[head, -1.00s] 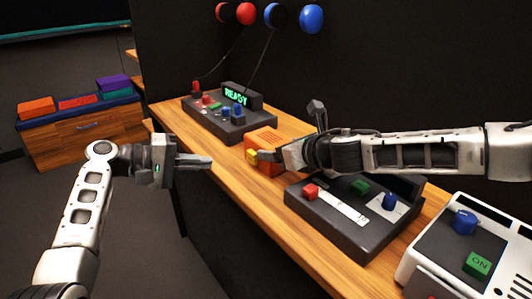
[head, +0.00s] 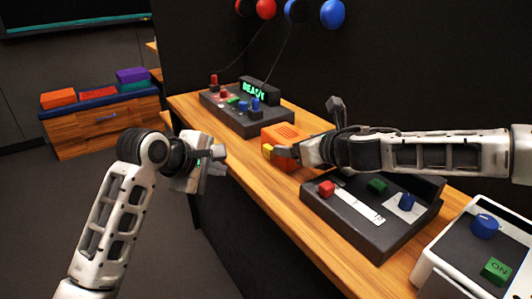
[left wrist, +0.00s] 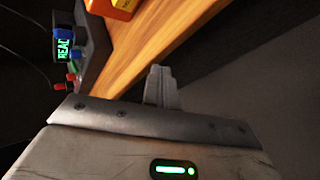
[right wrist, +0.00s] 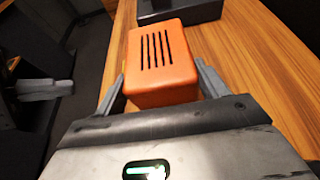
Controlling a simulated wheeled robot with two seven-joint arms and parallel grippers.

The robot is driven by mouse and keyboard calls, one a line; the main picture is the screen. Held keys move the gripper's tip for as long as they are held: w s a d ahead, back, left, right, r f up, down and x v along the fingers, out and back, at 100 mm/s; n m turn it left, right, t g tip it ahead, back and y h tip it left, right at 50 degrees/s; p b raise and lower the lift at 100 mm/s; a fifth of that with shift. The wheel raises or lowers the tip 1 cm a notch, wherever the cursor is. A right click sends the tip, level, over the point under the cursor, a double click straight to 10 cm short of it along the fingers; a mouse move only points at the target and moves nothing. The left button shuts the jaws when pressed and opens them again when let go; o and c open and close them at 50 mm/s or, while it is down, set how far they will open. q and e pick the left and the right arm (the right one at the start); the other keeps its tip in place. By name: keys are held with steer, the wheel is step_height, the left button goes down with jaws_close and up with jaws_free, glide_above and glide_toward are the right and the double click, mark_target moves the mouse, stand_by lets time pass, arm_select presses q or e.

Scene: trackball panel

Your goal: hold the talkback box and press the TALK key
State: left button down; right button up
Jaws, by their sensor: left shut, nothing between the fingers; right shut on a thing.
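The orange talkback box (head: 287,132) sits on the wooden counter, its slotted grille facing up in the right wrist view (right wrist: 158,75). Its yellow TALK key (head: 267,150) is on the side facing the counter's front edge; its lettering cannot be read. My right gripper (right wrist: 160,88) is shut on the box, one finger on each side. My left gripper (head: 218,155) is shut and empty, left of the box and apart from the key, off the counter's front edge. Its closed fingers show in the left wrist view (left wrist: 161,75), with part of the box (left wrist: 125,8) at the top.
A dark console (head: 235,112) with a READY display stands behind the box. A dark slider panel (head: 365,235) stands to its right, then a white-edged panel with a green ON button (head: 496,271). The counter (head: 270,204) has bare wood along its front edge.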

mark_target(265, 156)
arm_select(q)
steer(key=shift+d, duration=0.1)
steer(key=shift+w+d, duration=0.75)
steer(key=shift+d, duration=0.5)
steer(key=shift+w+d, duration=0.75)
steer(key=shift+d, duration=0.5)
steer(key=shift+w+d, duration=0.75)
steer(key=shift+d, duration=0.5)
steer(key=shift+w+d, duration=0.2)
steer(key=shift+d, duration=0.1)
steer(key=shift+w+d, duration=0.3)
steer(key=shift+d, duration=0.3)
stand_by(0.3)
steer(key=shift+s+a, duration=0.55)
steer(key=shift+a, duration=0.35)
steer(key=shift+a, duration=0.1)
